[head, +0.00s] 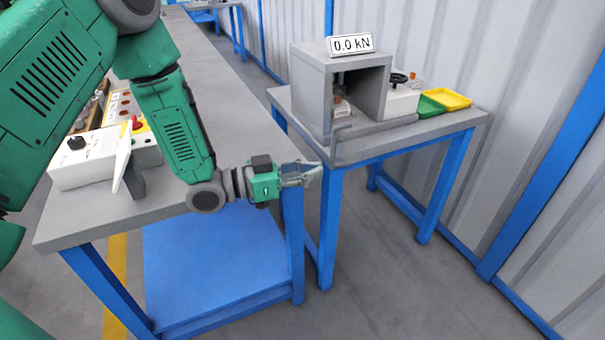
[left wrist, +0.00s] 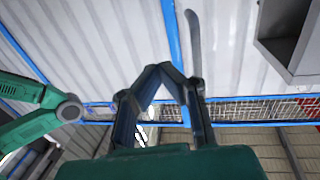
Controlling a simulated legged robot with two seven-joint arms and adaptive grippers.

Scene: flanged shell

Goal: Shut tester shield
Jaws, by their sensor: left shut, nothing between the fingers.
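The tester (head: 310,90) is a grey box with an open front on the small blue-legged table, with a "0.0 kN" display (head: 351,43) on top. Metal fittings show inside it. A thin grey bar (head: 380,128) with an upright handle-like end (head: 336,148) runs low along its front; I cannot tell if this is the shield's edge, and no clear panel can be made out. My left gripper (head: 314,172) is shut and empty, just left of and below that upright end, near the table's front edge. In the left wrist view its fingertips (left wrist: 161,68) meet below a curved grey bar (left wrist: 193,45).
A white unit with a black handwheel (head: 398,79) stands right of the box. Green (head: 430,106) and yellow (head: 447,99) trays lie beyond it. A long grey bench (head: 220,90) with a white control box (head: 90,160) is at left.

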